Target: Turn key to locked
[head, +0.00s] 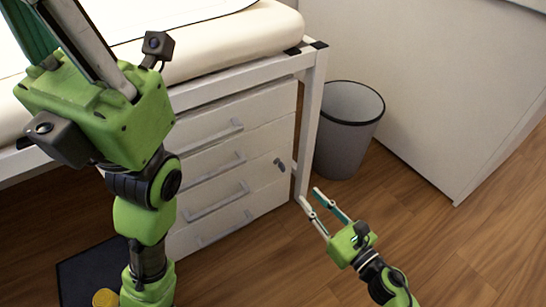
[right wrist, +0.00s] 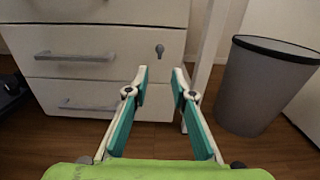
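The key (head: 281,163) is a small grey piece in the lock at the right edge of the white drawer cabinet (head: 262,140). In the right wrist view the key (right wrist: 159,50) stands out from the drawer front, above and between my fingertips. Its exact turn angle is too small to tell. My right gripper (head: 310,194) is open and empty, below and right of the key in the head view, apart from the cabinet. It also shows in the right wrist view (right wrist: 160,71). My left gripper (head: 70,45) is raised at the upper left, its fingertips out of frame.
A grey waste bin (head: 346,135) stands right of the cabinet. A white table leg (head: 311,120) stands between them, close to the key. A cream padded top (head: 220,45) is above the drawers. Wooden floor (head: 430,220) is clear at the right.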

